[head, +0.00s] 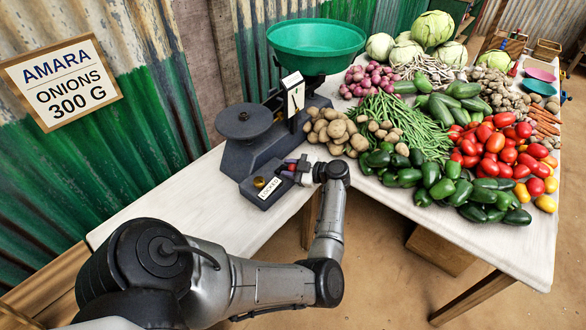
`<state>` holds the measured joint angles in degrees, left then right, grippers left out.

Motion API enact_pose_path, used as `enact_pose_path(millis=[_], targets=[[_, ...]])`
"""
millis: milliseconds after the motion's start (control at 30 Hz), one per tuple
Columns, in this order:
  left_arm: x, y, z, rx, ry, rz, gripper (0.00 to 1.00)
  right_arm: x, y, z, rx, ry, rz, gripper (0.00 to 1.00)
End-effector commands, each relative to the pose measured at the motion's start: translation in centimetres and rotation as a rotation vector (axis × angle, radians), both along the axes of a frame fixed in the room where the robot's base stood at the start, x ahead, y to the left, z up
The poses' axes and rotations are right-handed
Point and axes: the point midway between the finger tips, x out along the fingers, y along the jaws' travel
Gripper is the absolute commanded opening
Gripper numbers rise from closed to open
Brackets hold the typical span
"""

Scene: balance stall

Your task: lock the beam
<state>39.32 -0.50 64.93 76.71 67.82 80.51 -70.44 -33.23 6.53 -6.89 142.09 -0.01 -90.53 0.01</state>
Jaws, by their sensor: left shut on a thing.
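The balance scale (257,152) is dark grey and stands on the white table. A green pan (316,40) sits on its far side and a small round dark plate (244,121) on its near side. A white pointer card (293,94) stands upright between them. A "LOCKED" label (270,188) is on the near end of the base, beside a brass knob (259,182). My left gripper (293,170) is at the near right end of the base, shut on a small red part, likely the beam lock lever; the fingers mostly hide it. My right gripper is not in view.
Potatoes (331,132) lie close to the right of the scale. Green beans (402,122), green peppers (430,178) and tomatoes (497,145) crowd the table further right. The table (180,208) is bare at the near left. A sign (62,82) reading "AMARA ONIONS 300 G" hangs on the wall.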

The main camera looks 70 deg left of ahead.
Motion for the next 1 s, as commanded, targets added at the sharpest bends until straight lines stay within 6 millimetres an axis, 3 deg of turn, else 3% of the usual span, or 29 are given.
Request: enact_pose_path(millis=[267,300,533,833,1000], targets=[[0.0,0.0,-0.1,-0.001,0.002,0.000,0.00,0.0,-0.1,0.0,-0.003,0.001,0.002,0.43],[0.0,0.0,-0.1,-0.001,0.002,0.000,0.32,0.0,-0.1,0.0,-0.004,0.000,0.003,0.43],[0.0,0.0,-0.1,-0.002,0.001,0.000,0.53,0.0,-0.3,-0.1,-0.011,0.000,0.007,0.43],[0.3,-0.2,0.0,-0.003,0.000,-0.001,0.53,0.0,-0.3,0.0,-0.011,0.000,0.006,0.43],[2.0,-1.6,0.6,-0.004,0.000,-0.002,0.53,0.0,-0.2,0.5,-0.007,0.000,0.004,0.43]])
